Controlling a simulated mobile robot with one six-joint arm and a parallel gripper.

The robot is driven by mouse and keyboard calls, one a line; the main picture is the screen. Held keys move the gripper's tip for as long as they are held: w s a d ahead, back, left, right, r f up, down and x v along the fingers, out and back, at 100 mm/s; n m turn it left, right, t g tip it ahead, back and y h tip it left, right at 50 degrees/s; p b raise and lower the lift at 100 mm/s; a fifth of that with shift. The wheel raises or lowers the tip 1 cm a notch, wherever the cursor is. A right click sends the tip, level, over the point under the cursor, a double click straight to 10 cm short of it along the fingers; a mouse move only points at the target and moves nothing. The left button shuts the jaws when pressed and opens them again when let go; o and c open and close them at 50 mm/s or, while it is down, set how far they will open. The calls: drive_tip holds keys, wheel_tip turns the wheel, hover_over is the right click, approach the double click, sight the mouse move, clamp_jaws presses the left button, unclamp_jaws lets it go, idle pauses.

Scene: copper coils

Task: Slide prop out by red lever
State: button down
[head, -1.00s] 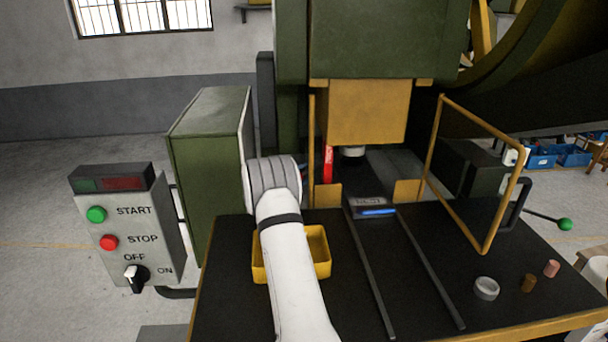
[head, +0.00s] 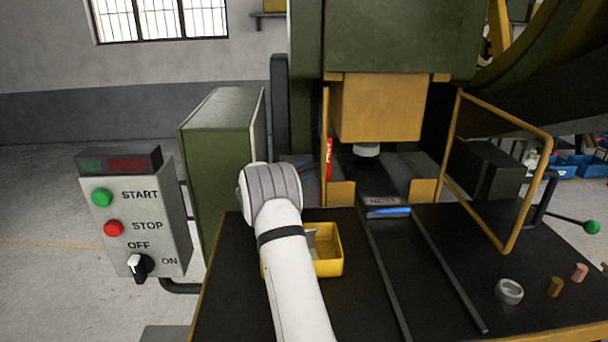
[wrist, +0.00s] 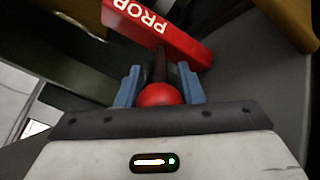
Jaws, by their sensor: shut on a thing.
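The red prop (head: 329,158) stands at the left of the press opening, beside the yellow guard post, left of the ram (head: 366,151). In the wrist view the prop (wrist: 158,30) shows white PROP lettering, and a dark rod runs from it to a red ball knob (wrist: 160,95). My gripper (wrist: 159,70) has its blue fingers on either side of this knob and rod, shut on the lever. In the head view my wrist hides most of the gripper and the knob.
A yellow bin (head: 329,262) sits on the black table near my arm. Two dark rails run forward from a plate with a blue strip (head: 388,212). The yellow guard frame (head: 512,240) stands at right. A control box (head: 135,215) and green cabinet (head: 222,150) stand at left.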

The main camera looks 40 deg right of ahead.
drive_tip(key=c, duration=1.2)
unclamp_jaws()
drive_tip(key=shift+w+a+f, duration=0.1)
drive_tip(key=shift+a+f, duration=0.1)
drive_tip(key=shift+a, duration=0.1)
drive_tip(key=shift+c, duration=0.2)
drive_tip(key=shift+o, duration=1.2)
drive_tip(key=shift+d+r, duration=0.1)
drive_tip(key=a, duration=0.2)
drive_tip(key=s+a+b, duration=0.1)
drive_tip(key=a, duration=0.2)
drive_tip(key=a+b, duration=0.1)
drive_tip(key=a, duration=0.1)
drive_tip(key=shift+s+a, duration=0.3)
drive_tip(key=shift+a, duration=0.05)
